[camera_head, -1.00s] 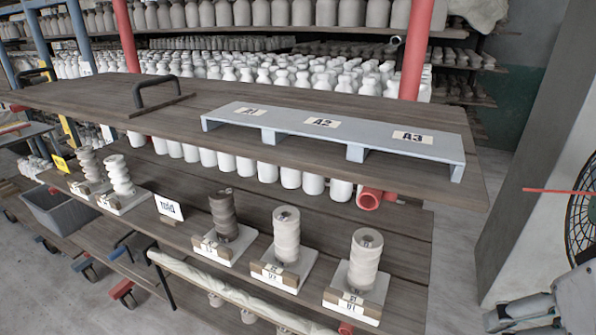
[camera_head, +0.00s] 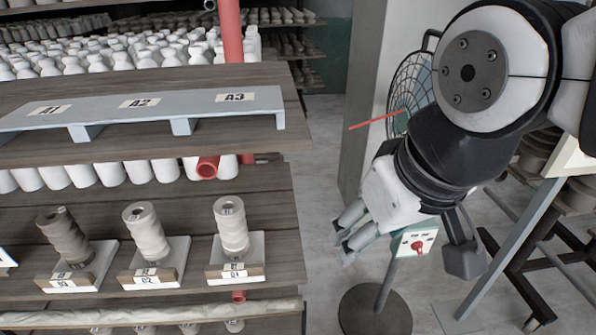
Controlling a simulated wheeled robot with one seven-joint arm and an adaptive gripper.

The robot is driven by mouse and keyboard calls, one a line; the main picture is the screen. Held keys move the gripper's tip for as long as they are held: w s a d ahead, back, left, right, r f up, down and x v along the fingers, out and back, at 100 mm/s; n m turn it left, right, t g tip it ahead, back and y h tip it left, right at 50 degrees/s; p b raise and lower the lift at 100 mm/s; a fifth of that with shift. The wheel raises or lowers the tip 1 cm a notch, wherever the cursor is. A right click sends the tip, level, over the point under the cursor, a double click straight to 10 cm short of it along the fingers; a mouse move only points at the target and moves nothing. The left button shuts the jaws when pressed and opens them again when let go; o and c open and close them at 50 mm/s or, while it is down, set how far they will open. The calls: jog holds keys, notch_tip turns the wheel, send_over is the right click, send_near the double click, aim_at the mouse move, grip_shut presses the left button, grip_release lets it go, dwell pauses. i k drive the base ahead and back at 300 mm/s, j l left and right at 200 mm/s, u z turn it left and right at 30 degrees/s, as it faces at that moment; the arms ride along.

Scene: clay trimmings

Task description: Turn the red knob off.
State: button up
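The red knob (camera_head: 419,246) sits on a small white control panel (camera_head: 404,248) on the stand of a fan, right of the shelving. The fan's round cage (camera_head: 412,97) is partly hidden behind my arm. A thin red strip (camera_head: 374,121) sticks out straight to the left from the fan.
Wooden shelving (camera_head: 270,152) on the left holds a grey riser (camera_head: 190,104) marked A1 to A3 and clay coil stacks (camera_head: 231,228). The fan's dark round base (camera_head: 375,312) stands on the floor. A dark metal rack (camera_head: 520,262) is at the right.

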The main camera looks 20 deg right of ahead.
aim_at(417, 246)
jog(key=z, duration=1.05)
jog(key=k+l+u, duration=0.1)
jog(key=k, duration=0.55)
jog(key=l, duration=0.05)
